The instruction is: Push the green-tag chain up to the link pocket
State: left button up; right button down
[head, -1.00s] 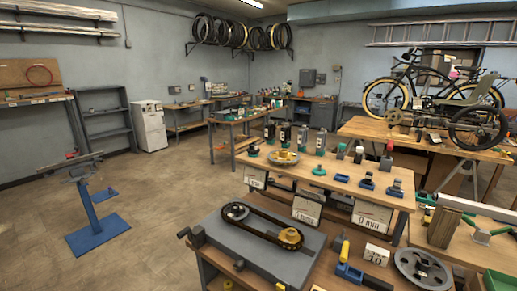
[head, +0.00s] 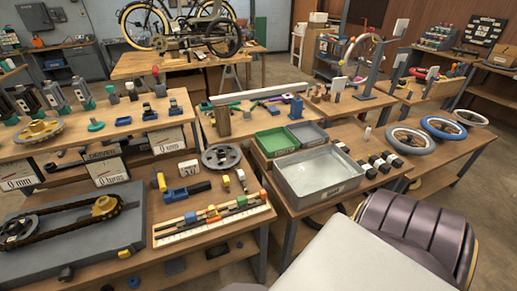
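A dark chain (head: 62,206) loops around a dark sprocket and a gold sprocket (head: 106,207) on a grey board (head: 70,250) at the lower left; I see no green tag on it. A ruled wooden fixture (head: 212,218) with red, blue, yellow and green pieces lies on the same bench, right of the board. I cannot tell whether a green-tag chain or the link pocket is part of it. Neither of my grippers is in view.
A chainring (head: 221,157) and a blue-and-yellow tool (head: 184,190) lie behind the fixture. A metal tray (head: 318,178) and a green bin (head: 277,141) stand on the bench to the right. Wheels (head: 408,139) lie farther right. A bicycle (head: 190,30) stands at the back.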

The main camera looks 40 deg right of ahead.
aim_at(242, 201)
jog(key=k+j+z, duration=0.1)
jog(key=z, duration=1.15)
jog(key=k+j+u, duration=0.1)
jog(key=k+j, duration=0.2)
jog(key=k+j+u, duration=0.1)
jog(key=k+j, duration=0.15)
jog(key=j, duration=0.2)
jog(key=k+j, duration=0.25)
jog(key=j, duration=0.15)
jog(key=k+j+u, duration=0.15)
jog(key=k+j, duration=0.15)
jog(key=j, duration=0.1)
